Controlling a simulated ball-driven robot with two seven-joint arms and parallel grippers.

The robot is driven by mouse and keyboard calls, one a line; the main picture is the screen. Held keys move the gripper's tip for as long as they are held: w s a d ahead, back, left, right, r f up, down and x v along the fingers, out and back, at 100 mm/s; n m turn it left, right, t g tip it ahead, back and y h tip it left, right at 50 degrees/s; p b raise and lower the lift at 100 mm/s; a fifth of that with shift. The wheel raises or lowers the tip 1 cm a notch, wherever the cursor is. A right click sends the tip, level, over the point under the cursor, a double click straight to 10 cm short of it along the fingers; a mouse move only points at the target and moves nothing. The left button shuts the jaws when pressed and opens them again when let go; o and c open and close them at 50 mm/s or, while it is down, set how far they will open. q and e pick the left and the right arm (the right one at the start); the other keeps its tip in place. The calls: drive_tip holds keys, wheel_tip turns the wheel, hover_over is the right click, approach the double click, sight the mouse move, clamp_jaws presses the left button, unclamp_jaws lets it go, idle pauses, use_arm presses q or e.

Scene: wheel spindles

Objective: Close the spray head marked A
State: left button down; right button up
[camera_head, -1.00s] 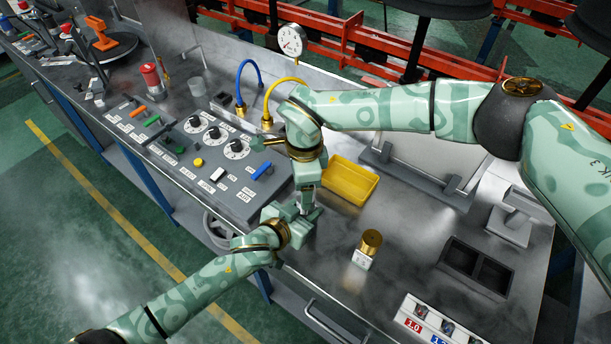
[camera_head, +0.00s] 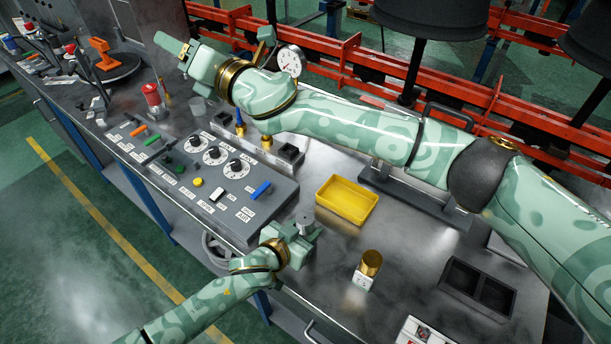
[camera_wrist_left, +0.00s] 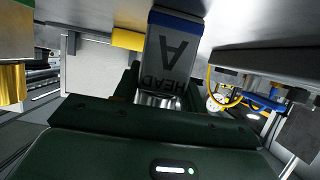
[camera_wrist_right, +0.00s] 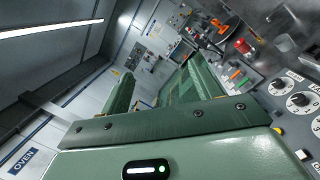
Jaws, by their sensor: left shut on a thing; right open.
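My left gripper (camera_head: 298,243) is shut on the spray head marked A and holds it above the bench's front edge. The spray head's silver top (camera_head: 305,222) shows above the fingers. In the left wrist view its grey label (camera_wrist_left: 167,55) reads "HEAD A" upside down, with a blue band at one end; the jaws hide part of it. My right gripper (camera_head: 195,58) is far off at the upper left, above the back of the bench. It is open and empty; its spread fingers show in the right wrist view (camera_wrist_right: 155,90).
A yellow tray (camera_head: 346,200) and a brass-topped part on a white labelled block (camera_head: 369,266) stand on the bench. A control panel (camera_head: 215,175) with knobs lies left of my left gripper. Bare bench lies between tray and holder.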

drive_tip(key=w+d+f+m+t+h, duration=0.3)
drive_tip(key=w+d+m+h, duration=0.3)
drive_tip(key=m, duration=0.3)
drive_tip(key=n+g+h, duration=0.2)
drive_tip(key=g+h, duration=0.8)
drive_tip(key=g, duration=0.5)
hover_over(306, 216)
wheel_tip(306, 216, down, 18)
wheel_tip(306, 216, down, 12)
